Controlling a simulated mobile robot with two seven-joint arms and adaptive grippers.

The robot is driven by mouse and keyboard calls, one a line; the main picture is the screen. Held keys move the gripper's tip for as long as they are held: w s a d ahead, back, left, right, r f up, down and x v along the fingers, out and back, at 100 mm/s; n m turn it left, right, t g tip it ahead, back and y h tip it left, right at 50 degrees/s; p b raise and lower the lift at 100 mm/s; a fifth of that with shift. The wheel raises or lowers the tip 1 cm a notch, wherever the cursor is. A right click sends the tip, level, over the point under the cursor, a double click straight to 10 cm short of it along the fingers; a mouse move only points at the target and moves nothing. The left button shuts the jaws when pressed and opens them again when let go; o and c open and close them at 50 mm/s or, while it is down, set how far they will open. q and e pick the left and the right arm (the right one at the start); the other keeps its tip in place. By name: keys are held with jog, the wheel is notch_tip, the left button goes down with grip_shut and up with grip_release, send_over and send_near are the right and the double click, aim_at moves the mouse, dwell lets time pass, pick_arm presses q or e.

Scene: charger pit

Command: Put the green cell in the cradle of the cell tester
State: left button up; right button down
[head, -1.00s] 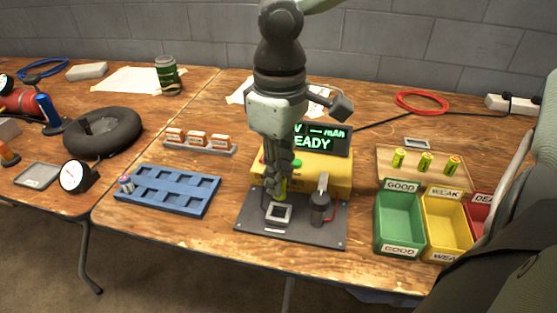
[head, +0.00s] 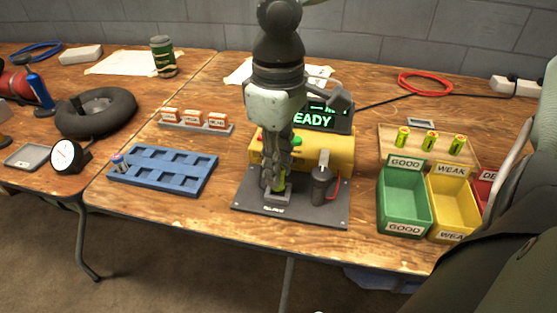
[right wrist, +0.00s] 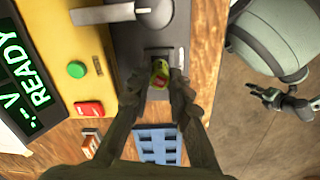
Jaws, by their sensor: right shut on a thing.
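The green cell (head: 279,183) is between the fingers of my right gripper (head: 276,184), upright or nearly so, at the cradle (head: 285,197) of the cell tester (head: 342,151). In the right wrist view the cell (right wrist: 159,70) shows its end between the right gripper's fingertips (right wrist: 156,88), over the grey cradle. The fingers hide part of the cradle, so I cannot tell whether the cell rests in it. The tester's display reads READY. My left gripper (right wrist: 287,104) shows only at the right of the right wrist view, small, its opening unclear.
A clamp-like post (head: 322,182) stands on the tester's dark plate, right of the cradle. A blue slotted tray (head: 163,174) lies left. Green (head: 404,208) and yellow (head: 453,211) bins stand right, with several cells on a wooden board (head: 390,137) behind.

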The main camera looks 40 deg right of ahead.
jog(key=shift+f+b, duration=0.3)
jog(key=shift+f, duration=0.45)
dwell(0.4)
jog(key=shift+f, duration=0.3)
dwell(0.8)
jog(key=c, duration=1.3)
grip_release()
notch_tip(320, 180, up, 3)
jog(key=p, duration=0.3)
jog(key=shift+f, duration=0.1)
jog(key=shift+r+p, duration=0.65)
jog(key=shift+r, duration=1.45)
